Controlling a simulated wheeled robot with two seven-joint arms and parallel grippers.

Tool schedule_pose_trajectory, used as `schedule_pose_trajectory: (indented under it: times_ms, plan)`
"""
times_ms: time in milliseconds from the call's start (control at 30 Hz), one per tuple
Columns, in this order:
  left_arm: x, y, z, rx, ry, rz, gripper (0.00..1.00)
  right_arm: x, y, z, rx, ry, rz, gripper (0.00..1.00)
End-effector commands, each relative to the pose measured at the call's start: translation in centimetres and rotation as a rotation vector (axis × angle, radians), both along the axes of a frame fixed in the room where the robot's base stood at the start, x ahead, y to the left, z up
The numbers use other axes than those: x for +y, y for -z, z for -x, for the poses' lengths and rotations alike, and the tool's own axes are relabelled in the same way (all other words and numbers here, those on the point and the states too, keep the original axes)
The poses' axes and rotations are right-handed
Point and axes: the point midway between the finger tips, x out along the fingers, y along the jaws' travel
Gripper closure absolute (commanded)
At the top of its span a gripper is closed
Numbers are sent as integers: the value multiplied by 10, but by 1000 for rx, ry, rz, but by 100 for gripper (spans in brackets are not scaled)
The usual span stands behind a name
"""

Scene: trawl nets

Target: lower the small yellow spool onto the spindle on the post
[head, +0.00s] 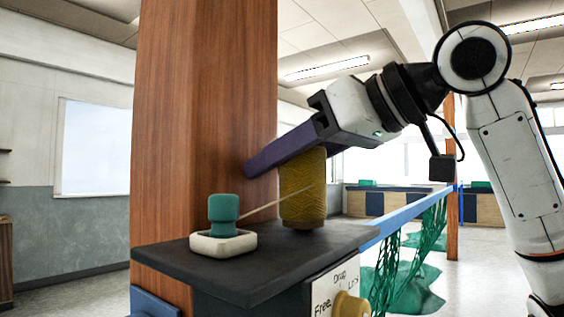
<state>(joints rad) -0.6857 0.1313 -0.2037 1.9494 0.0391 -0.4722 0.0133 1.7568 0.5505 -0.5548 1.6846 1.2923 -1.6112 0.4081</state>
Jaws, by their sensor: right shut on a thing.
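The yellow spool (303,192) is wound with yellow twine and stands upright at the back right of the dark shelf (270,268) on the wooden post (205,110). My right gripper (283,152) comes in from the upper right. Its purple fingers are shut on the spool's upper part. The spool's bottom is at the shelf top or just above it; I cannot tell if they touch. No spindle shows clearly; it may be hidden by the spool. My left gripper is not in view.
A teal spool (223,213) sits in a white dish (222,243) left of the yellow one. A sign (336,290) and a yellow knob (350,305) are on the shelf's front. Green netting (405,270) hangs from a blue rail at right.

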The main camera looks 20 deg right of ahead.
Motion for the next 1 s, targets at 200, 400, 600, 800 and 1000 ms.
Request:
schedule_pose_trajectory:
  times_ms: [200, 400, 600, 800, 1000]
  plan:
    - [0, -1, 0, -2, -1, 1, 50, 0, 0, 0, -1, 0, -1, 33]
    - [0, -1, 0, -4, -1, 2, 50, 0, 0, 0, 1, 0, 1, 33]
    - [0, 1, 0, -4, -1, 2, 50, -10, -7, 12, -3, 2, -1, 33]
    - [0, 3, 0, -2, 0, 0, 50, -32, -22, 42, -4, 2, -2, 33]
    - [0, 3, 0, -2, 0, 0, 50, -50, -35, 67, -3, 1, -1, 33]
